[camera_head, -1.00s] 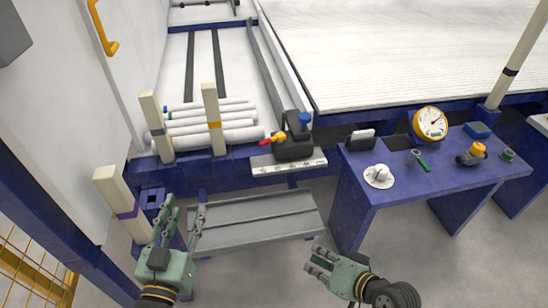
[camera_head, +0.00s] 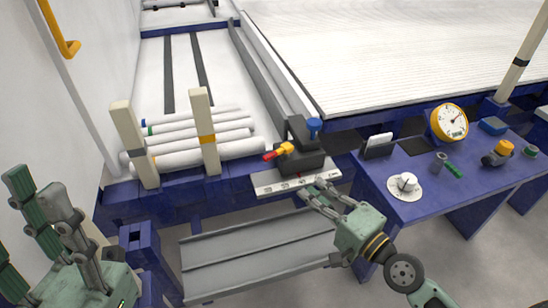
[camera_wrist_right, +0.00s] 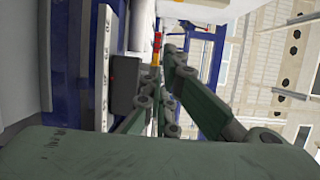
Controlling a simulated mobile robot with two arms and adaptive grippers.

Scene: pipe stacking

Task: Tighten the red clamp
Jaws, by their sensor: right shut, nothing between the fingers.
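The clamp's lever, with a red tip and yellow body (camera_head: 279,151), sticks out to the left from a dark block (camera_head: 300,163) on the blue beam. In the right wrist view the red and yellow lever (camera_wrist_right: 157,45) shows beyond my fingers, beside the dark block (camera_wrist_right: 125,82). My right gripper (camera_head: 312,190) is shut and empty, just in front of and below the block at the scale strip; contact cannot be told. My left gripper (camera_head: 38,205) is open and empty at the left, far from the clamp.
A white scale strip (camera_head: 268,184) runs under the block. Several white pipes (camera_head: 215,152) lie left of it behind two cream posts (camera_head: 204,130). A grey tray (camera_head: 250,258) is below. A blue table (camera_head: 430,195) at right carries a white dial (camera_head: 405,184) and a yellow gauge (camera_head: 449,122).

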